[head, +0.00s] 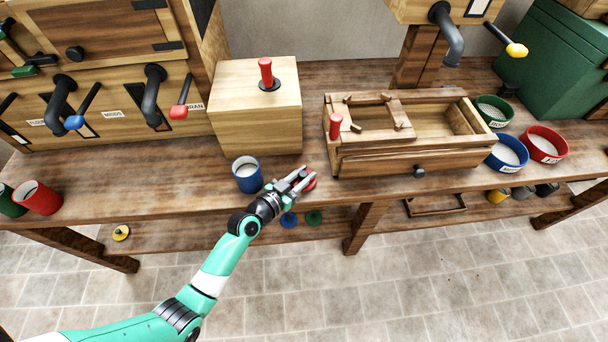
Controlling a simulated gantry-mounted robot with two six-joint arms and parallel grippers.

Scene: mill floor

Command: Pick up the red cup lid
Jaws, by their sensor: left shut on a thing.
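The red cup lid (310,183) is at the front edge of the wooden bench, partly hidden by my left gripper (302,180). My left gripper's fingers are shut on it; I cannot tell whether the lid is clear of the bench top. My right gripper is not in view.
A blue cup (247,175) stands just left of my gripper. A wooden box with a red handle (256,110) is behind. A wooden drawer unit (410,150) and several bowls stand right. Blue (289,219) and green (314,217) lids lie on the lower shelf.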

